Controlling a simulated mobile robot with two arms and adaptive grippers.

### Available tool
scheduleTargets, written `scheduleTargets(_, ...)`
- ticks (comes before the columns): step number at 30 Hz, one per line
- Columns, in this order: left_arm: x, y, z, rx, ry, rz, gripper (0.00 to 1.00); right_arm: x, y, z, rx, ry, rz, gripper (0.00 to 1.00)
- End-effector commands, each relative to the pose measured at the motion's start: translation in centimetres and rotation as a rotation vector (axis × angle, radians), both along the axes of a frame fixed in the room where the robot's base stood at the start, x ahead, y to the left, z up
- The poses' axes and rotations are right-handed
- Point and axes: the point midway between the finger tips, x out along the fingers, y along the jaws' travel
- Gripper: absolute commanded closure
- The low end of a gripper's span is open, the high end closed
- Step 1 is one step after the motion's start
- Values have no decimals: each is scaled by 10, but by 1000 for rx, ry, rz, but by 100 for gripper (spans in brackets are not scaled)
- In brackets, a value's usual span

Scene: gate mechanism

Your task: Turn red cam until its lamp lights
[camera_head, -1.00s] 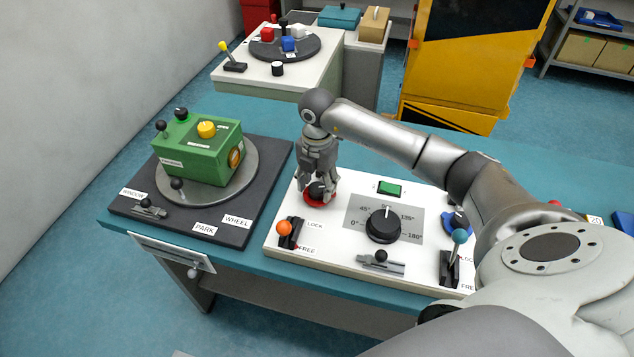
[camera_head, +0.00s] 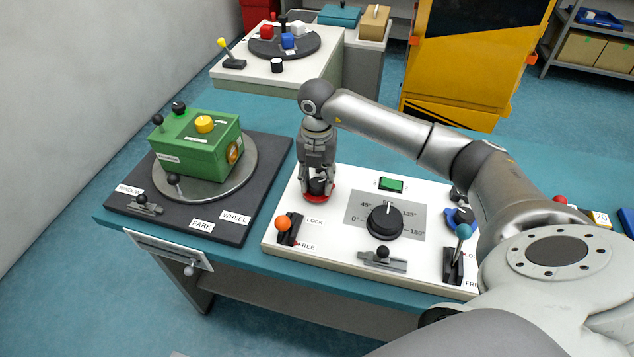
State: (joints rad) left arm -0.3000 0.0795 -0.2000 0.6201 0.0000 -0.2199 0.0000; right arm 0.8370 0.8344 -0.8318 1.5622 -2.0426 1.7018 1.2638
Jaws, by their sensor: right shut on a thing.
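The red cam (camera_head: 322,198) is a round red disc with a dark knob on the white panel (camera_head: 340,262), at its back left. My right gripper (camera_head: 318,188) points down over it and is shut on the dark knob of the cam. The fingers hide much of the knob and part of the disc. My left gripper is not in view.
A black dial (camera_head: 384,222) with an angle scale sits mid-panel. An orange-knobbed lever (camera_head: 284,225) stands in front of the cam. A green box (camera_head: 190,155) stands left.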

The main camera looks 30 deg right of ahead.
Motion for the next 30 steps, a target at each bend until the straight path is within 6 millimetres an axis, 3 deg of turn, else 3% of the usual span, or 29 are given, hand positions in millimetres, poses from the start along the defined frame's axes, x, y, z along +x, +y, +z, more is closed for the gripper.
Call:
scheduleTargets(18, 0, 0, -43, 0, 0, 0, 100, 1, -1, -1, 0, -4, 571, 86)
scheduleTargets(30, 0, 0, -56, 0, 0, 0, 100, 1, 0, 0, 1, -5, 806, 86)
